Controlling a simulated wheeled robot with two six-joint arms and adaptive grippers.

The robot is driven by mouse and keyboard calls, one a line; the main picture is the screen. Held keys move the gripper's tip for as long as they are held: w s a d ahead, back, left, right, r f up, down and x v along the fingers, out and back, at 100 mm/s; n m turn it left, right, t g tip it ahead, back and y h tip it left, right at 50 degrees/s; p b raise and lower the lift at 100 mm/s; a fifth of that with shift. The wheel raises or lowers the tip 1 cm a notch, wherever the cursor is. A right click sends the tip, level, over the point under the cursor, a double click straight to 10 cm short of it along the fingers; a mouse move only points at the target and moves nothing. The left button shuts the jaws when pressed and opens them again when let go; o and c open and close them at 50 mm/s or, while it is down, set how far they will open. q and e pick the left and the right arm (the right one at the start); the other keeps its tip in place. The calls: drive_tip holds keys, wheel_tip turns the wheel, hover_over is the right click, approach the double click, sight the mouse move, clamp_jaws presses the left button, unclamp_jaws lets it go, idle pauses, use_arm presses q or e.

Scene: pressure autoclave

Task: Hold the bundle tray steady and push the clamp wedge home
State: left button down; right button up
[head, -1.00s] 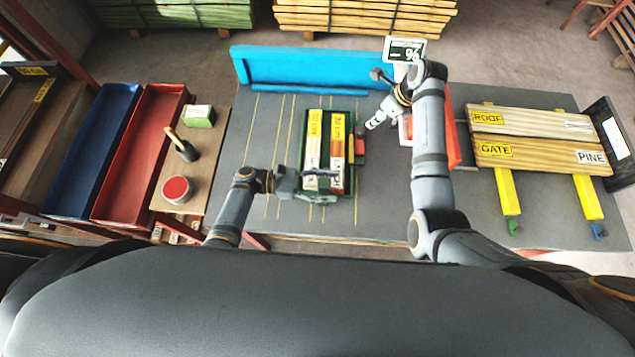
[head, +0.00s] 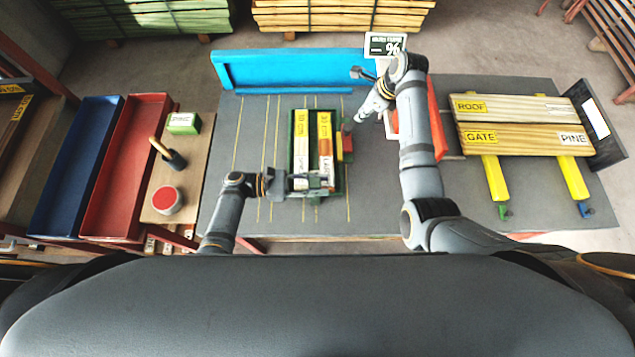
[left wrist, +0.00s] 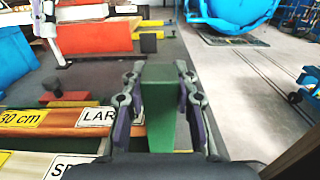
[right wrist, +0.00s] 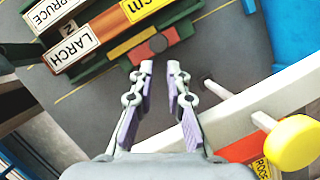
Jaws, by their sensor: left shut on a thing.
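The green bundle tray (head: 293,140) lies on the grey table and holds two labelled wooden pieces side by side. My left gripper (head: 320,182) is at the tray's near end. In the left wrist view its fingers are shut on a green upright part of the tray (left wrist: 160,110). The red clamp wedge (head: 348,143) is at the tray's right side.
A blue raised edge (head: 300,70) runs along the table's back. A display sign (head: 385,44) stands beside my right arm. Labelled boards (head: 520,120) lie on yellow supports to the right. Blue (head: 75,165) and red bins (head: 130,160) stand left. The table left of the tray is clear.

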drive_tip(key=shift+w+n, duration=0.2)
drive_tip(key=shift+n, duration=1)
clamp_jaws()
drive_tip(key=m+g+h, duration=0.2)
drive_tip(key=m+g, duration=0.2)
drive_tip(key=m, duration=1.7)
hover_over(348, 147)
drive_tip(key=shift+w+f, duration=0.1)
drive_tip(key=shift+f, duration=4.25)
